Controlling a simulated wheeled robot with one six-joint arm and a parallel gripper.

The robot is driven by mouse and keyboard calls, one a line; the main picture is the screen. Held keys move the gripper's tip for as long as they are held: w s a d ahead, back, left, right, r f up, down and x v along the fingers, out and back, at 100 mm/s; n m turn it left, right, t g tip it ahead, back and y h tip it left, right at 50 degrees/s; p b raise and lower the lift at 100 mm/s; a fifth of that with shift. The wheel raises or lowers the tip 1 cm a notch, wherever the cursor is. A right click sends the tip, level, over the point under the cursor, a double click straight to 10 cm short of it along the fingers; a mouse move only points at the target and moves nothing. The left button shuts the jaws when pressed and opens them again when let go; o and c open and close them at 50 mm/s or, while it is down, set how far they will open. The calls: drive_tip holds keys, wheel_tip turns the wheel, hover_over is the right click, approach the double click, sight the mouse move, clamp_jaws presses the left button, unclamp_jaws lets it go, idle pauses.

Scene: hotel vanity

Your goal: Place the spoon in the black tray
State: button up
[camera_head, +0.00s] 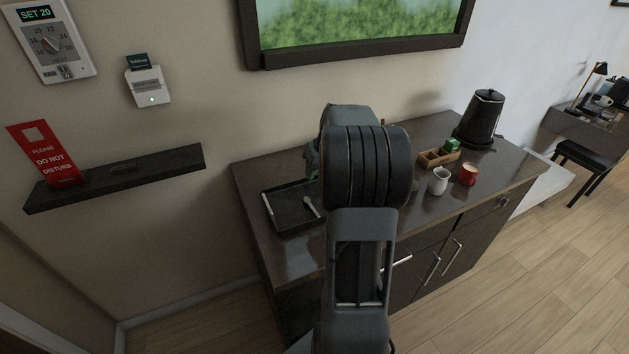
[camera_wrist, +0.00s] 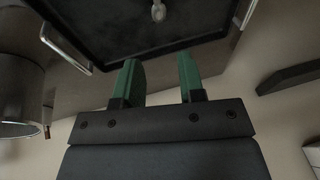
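The black tray (camera_head: 290,222) lies on the left end of the counter. It shows at the top of the wrist view (camera_wrist: 125,45), with a pale metal handle on each side. The spoon (camera_head: 313,208) lies inside the tray, toward its right side in the head view. One rounded end of the spoon shows at the top edge of the wrist view (camera_wrist: 158,12). My gripper (camera_wrist: 158,75) is open, its two green fingers apart with nothing between them, close to the tray's edge. In the head view my arm hides most of the gripper.
The counter (camera_head: 300,258) also holds a wooden box (camera_head: 433,160), a white jug (camera_head: 438,182), a red cup (camera_head: 468,175) and a black kettle (camera_head: 480,120). A grey cylindrical vessel (camera_wrist: 20,95) stands at the wrist view's left. A dark wall shelf (camera_head: 140,175) is left of the counter.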

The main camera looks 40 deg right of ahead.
drive_tip(key=a+v, duration=0.1)
drive_tip(key=v, duration=0.5)
drive_tip(key=s+a+r+n, duration=0.1)
drive_tip(key=s+a+r, duration=0.15)
drive_tip(key=a, duration=1.05)
drive_tip(key=s+a+f+n, duration=0.1)
drive_tip(key=s+a+f, duration=0.2)
drive_tip(key=s+a, duration=0.2)
drive_tip(key=s+a+f+n+h, duration=0.1)
drive_tip(key=s+a+f, duration=0.1)
drive_tip(key=s+a, duration=0.3)
drive_tip(key=a, duration=0.2)
drive_tip(key=shift+a+f+t, duration=0.25)
drive_tip(key=shift+f+t, duration=0.15)
drive_tip(key=shift+s, duration=0.15)
